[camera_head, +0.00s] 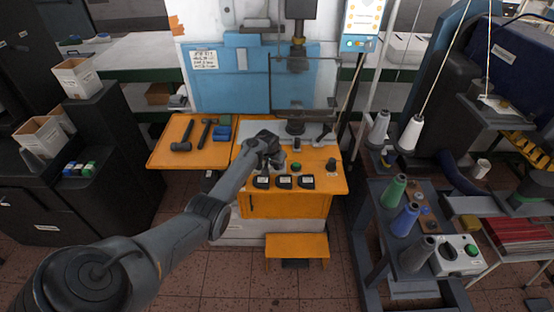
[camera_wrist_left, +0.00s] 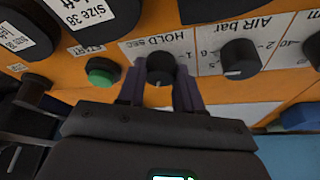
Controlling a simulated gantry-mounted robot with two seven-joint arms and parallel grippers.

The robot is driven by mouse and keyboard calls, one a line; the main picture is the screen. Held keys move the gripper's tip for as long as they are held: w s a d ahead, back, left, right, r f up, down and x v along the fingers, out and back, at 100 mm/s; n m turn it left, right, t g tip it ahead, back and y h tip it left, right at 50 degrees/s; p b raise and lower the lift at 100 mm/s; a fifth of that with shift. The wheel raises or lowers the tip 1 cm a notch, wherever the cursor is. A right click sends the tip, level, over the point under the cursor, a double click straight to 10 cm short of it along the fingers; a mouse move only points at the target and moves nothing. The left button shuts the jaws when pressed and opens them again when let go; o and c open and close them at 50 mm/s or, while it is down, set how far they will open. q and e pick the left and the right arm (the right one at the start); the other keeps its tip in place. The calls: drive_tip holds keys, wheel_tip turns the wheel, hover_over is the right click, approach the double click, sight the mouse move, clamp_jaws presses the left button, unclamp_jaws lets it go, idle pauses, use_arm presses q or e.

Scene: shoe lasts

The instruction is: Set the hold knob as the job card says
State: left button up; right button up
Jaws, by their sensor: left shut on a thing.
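The black hold knob (camera_wrist_left: 160,66) sits under a "HOLD sec" label, which appears upside down in the left wrist view. My left gripper (camera_wrist_left: 160,88) is shut on this knob, one dark finger on each side. The knob's pointer setting is too small to read surely. In the head view my left gripper (camera_head: 272,152) is over the orange machine table, and its arm hides the knob there. A white printed sheet (camera_head: 204,60) hangs on the blue panel; its text is unreadable, and I cannot tell whether it is the job card. My right gripper is out of view.
The black "AIR bar" knob (camera_wrist_left: 240,58) and the green start button (camera_wrist_left: 102,70) flank the hold knob closely. Black pieces with white labels (camera_head: 284,182) stand at the table front. Hammers (camera_head: 205,133) lie on the left side table. A thread rack stands at right.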

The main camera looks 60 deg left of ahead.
use_arm(q)
drive_tip(key=shift+a+m, duration=0.1)
drive_tip(key=shift+m, duration=0.7)
drive_tip(key=shift+m+t+h, duration=0.3)
drive_tip(key=shift+m+h, duration=0.2)
drive_tip(key=shift+m, duration=0.4)
drive_tip(key=shift+s, duration=0.1)
drive_tip(key=o, duration=1)
drive_tip(key=shift+o, duration=0.2)
drive_tip(key=shift+r, duration=0.1)
